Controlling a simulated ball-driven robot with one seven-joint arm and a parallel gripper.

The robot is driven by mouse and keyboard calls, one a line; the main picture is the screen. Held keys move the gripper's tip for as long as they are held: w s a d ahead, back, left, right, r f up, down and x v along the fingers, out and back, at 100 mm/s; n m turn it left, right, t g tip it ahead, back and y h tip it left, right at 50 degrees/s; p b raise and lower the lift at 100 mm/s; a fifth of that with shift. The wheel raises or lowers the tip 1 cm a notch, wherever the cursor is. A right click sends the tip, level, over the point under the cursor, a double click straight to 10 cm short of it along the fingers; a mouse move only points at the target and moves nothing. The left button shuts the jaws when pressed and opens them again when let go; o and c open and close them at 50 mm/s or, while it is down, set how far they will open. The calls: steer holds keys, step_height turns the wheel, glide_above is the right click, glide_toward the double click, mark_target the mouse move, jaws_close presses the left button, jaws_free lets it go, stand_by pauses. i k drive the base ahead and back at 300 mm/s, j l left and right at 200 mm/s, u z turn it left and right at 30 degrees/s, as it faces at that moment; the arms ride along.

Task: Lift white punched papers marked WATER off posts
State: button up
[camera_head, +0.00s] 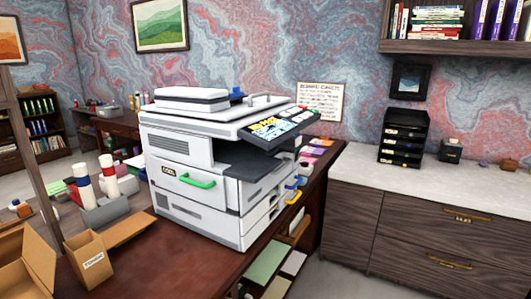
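I cannot make out any white punched papers marked WATER, nor any posts, in the head view. My gripper is not in view. A large white and grey copier (195,157) stands on the dark red-brown desk (165,262). It has a green handle (197,181) on its front and a tilted panel (277,127) with coloured marks at its upper right.
Two white bottles with coloured bands (108,172) stand in grey holders (110,206) left of the copier. An open cardboard box (92,262) sits at front left. Black stacked trays (402,138) stand on the pale counter (440,185) at right, which has bare room.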

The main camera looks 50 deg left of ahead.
mark_target(138, 162)
steer(key=u, duration=2.15)
